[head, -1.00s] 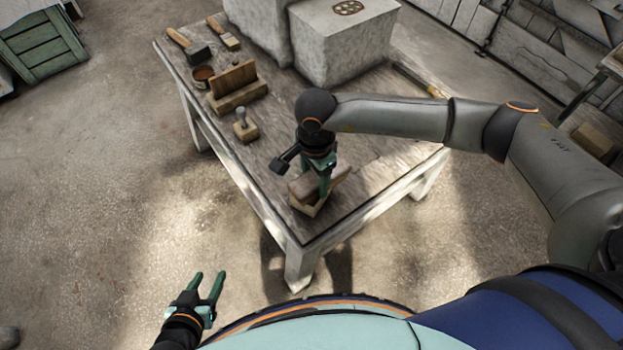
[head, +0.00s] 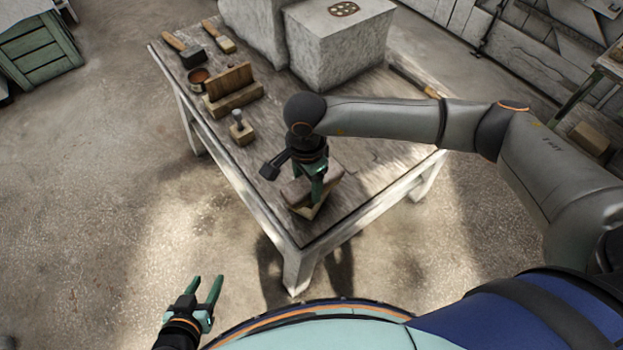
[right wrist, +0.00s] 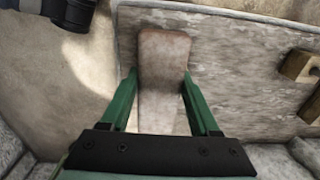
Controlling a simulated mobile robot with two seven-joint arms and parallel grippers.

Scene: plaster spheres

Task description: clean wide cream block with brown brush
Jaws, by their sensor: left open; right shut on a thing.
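My right gripper (head: 316,190) is shut on the brown brush (head: 295,190) near the front corner of the workbench (head: 385,165). The wide cream block (head: 310,212) shows just below the brush, largely hidden by it and by the gripper. Whether the brush touches the block cannot be told. In the right wrist view the brush (right wrist: 164,58) lies between the green fingers (right wrist: 160,78). My left gripper (head: 207,290) is open and empty, off the bench above the floor at lower left.
A small block with a peg (head: 241,130), a wooden holder (head: 232,92), a tin (head: 198,78) and two brushes (head: 187,50) (head: 220,38) line the bench's left side. Large grey stone blocks (head: 338,50) stand at the back. The bench is clear right of my right gripper.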

